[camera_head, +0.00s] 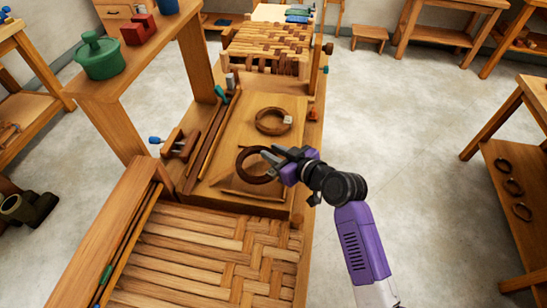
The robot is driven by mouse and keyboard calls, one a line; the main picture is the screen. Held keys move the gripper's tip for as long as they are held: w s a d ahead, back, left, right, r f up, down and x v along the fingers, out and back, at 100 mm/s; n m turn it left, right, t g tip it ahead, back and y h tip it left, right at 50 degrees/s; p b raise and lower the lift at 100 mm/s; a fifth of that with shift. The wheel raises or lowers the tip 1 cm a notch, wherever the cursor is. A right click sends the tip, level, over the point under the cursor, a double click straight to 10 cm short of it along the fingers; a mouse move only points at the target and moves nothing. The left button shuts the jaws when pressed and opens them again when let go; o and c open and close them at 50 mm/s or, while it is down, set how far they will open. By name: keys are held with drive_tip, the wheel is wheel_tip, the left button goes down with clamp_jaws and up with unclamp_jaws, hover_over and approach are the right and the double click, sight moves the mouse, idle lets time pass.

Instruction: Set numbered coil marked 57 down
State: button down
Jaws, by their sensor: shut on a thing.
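My gripper (272,157) is shut on a dark brown coil (240,166), gripping its right side. The coil is over the near part of a wooden board on the bench (222,181); I cannot tell whether it touches the wood. No number can be read on it. A second brown coil (259,124) with a small pale tag (288,119) lies farther back on the same board, apart from the held one.
A woven bark seat (190,255) fills the near side, and another woven seat (265,45) stands at the back. Long tools (208,140) lie left of the board. A small orange-red object (313,114) is at the right edge. Several coils (512,186) lie on a right-hand shelf.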

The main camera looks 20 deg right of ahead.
drive_tip(key=shift+f, duration=1.3)
drive_tip(key=c, duration=1.4)
unclamp_jaws()
drive_tip(key=b+v, duration=0.3)
drive_tip(key=v, duration=0.9)
